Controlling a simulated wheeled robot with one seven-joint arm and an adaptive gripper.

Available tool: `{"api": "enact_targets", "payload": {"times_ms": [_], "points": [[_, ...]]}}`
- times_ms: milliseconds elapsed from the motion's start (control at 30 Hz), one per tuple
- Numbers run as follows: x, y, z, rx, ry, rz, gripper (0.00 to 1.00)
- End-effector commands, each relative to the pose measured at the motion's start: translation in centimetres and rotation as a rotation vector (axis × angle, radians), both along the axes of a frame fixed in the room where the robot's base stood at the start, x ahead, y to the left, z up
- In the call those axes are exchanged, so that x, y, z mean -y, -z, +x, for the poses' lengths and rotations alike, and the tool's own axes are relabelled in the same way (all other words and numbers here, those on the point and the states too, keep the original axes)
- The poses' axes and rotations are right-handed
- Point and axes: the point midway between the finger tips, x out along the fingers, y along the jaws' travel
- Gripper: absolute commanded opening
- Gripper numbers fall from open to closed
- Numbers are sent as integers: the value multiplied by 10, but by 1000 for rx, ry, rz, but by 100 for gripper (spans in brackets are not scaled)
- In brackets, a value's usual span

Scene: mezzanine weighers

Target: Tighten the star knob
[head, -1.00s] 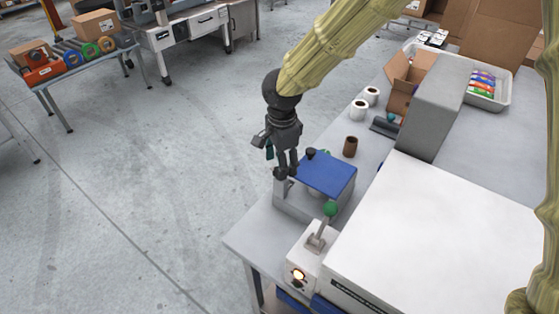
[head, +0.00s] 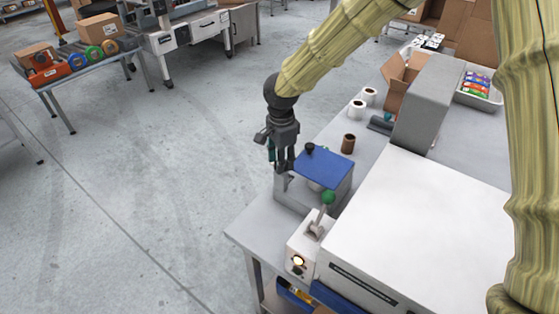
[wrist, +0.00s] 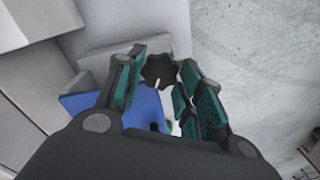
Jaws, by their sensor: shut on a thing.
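The black star knob (wrist: 158,70) with a white pointer mark shows between the finger pads in the wrist view. Its mark points toward the bottom of that picture. My gripper (wrist: 160,88) is shut on the knob, with green-padded fingers on either side. In the head view my gripper (head: 283,166) points down at the near left end of the grey weigher (head: 296,191) with a blue plate (head: 325,167). A small black knob (head: 310,149) stands at the edge of the blue plate.
A white box with a green-balled lever (head: 328,198) and a lit lamp (head: 298,261) stands close in front of the weigher. A brown roll (head: 348,143) and white rolls (head: 357,109) stand behind. Open floor (head: 170,180) lies to the left.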

Motion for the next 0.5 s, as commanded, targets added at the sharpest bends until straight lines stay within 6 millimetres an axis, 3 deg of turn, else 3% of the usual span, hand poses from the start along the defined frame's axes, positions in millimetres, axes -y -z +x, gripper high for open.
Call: {"api": "enact_targets", "payload": {"times_ms": [500], "points": [[-1,11,-1,-24,-5,-5,12]]}}
